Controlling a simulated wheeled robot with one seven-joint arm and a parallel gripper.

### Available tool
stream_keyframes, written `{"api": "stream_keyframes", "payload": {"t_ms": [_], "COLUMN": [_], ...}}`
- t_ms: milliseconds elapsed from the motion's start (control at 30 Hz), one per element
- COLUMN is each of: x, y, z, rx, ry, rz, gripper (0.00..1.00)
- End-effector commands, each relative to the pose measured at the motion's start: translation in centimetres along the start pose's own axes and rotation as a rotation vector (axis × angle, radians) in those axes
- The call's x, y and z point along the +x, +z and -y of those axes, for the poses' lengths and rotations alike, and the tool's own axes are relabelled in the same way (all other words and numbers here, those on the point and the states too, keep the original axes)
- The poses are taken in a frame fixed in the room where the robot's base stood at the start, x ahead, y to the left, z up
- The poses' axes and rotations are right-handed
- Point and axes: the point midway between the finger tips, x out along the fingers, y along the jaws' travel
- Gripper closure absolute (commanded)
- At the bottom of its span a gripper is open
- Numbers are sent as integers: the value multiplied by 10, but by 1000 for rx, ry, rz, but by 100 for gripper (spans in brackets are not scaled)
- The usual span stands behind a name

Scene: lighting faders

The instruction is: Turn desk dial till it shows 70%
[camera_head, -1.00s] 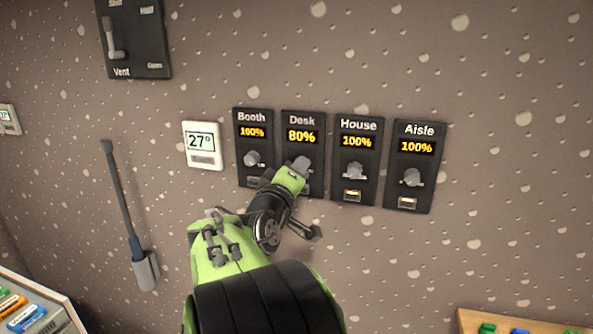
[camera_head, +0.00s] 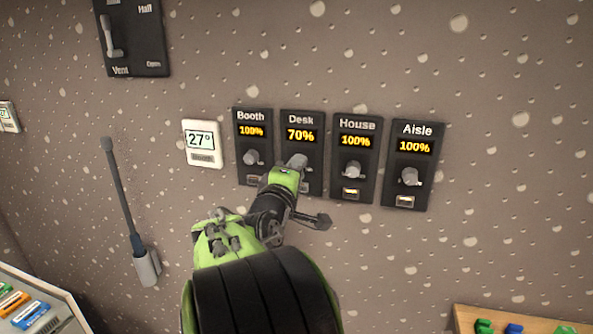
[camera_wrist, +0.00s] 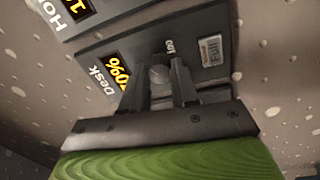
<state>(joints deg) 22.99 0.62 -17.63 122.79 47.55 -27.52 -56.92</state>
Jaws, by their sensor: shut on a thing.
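The Desk panel (camera_head: 301,125) is on the wall between the Booth and House panels, and its display reads 70%. The panel also shows in the wrist view (camera_wrist: 198,32), where its display is partly covered by a finger. The Desk dial (camera_wrist: 160,76) is a grey knob between my gripper's two fingers. My gripper (camera_wrist: 160,84) is shut on this dial. In the head view my gripper (camera_head: 297,163) covers most of the dial and the lower part of the panel.
The Booth panel (camera_head: 252,117), House panel (camera_head: 356,125) and Aisle panel (camera_head: 415,131) each read 100%, with dials close beside my gripper. A white thermostat (camera_head: 202,144) reads 27°. A lever panel (camera_head: 132,38) is at upper left. A wooden tray (camera_head: 462,318) is at lower right.

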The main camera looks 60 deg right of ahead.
Motion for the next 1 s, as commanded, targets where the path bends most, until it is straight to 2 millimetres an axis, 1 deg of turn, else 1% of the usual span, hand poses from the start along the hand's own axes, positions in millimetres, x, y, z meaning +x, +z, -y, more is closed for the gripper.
{"api": "stream_keyframes", "payload": {"t_ms": [133, 167, 300, 567, 667, 767, 1000], "x": [0, 0, 0, -1, -10, -31, -101], "y": [0, 0, 0, 0, -1, -1, -1], "z": [1, 1, 1, 0, 2, 4, 5], "rx": [0, 0, 1, 1, 2, 5, 3], "ry": [-1, -1, -1, -1, -2, -1, -1], "rz": [0, 0, 0, -1, -4, -8, -9], "gripper": [100, 66, 45, 45, 45, 45, 45]}}
